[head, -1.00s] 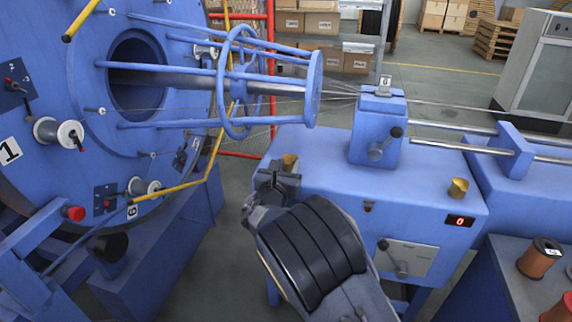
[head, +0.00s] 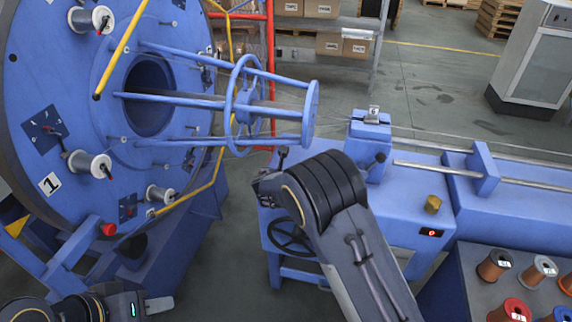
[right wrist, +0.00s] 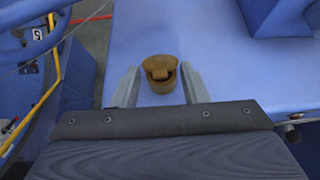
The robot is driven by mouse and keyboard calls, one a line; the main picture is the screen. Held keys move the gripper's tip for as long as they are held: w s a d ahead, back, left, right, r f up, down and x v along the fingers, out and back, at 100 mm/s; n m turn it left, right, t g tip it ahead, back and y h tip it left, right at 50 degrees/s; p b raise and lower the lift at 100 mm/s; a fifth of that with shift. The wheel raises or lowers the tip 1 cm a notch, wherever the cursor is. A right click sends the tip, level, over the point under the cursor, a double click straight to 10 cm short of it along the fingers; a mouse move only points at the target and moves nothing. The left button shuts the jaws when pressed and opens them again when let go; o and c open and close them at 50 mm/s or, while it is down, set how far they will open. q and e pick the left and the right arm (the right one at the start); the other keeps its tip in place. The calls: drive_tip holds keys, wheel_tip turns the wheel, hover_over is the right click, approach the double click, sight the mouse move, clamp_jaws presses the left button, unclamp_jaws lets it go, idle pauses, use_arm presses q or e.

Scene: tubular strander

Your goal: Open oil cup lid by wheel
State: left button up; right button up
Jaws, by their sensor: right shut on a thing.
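In the right wrist view, a brass oil cup (right wrist: 160,74) stands on the blue machine housing, between the two grey fingers of my right gripper (right wrist: 161,87). My right gripper is shut on the cup; a small tab shows on its top, and I cannot tell whether its lid is raised. In the head view, my right forearm and wrist hide this cup and the fingers. A black handwheel (head: 290,236) is on the housing's front, below my right wrist. A second brass oil cup (head: 432,204) stands farther right on the housing. My left gripper (head: 158,304) is low at the left, its jaw opening unclear.
The large blue strander disc (head: 90,60) with spools and a yellow bar (head: 120,47) stands at the left. A blue pedestal (head: 368,140) rises behind my right forearm. Copper-coloured spools (head: 495,265) stand on a table at lower right. Open floor lies behind the machine.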

drive_tip(key=shift+w+r+g+p, duration=0.15)
drive_tip(key=shift+g+p, duration=0.15)
drive_tip(key=shift+p, duration=0.25)
drive_tip(key=o, duration=1)
drive_tip(key=shift+b+v, duration=0.6)
drive_tip(key=shift+v, duration=3.35)
drive_tip(key=shift+d, duration=0.1)
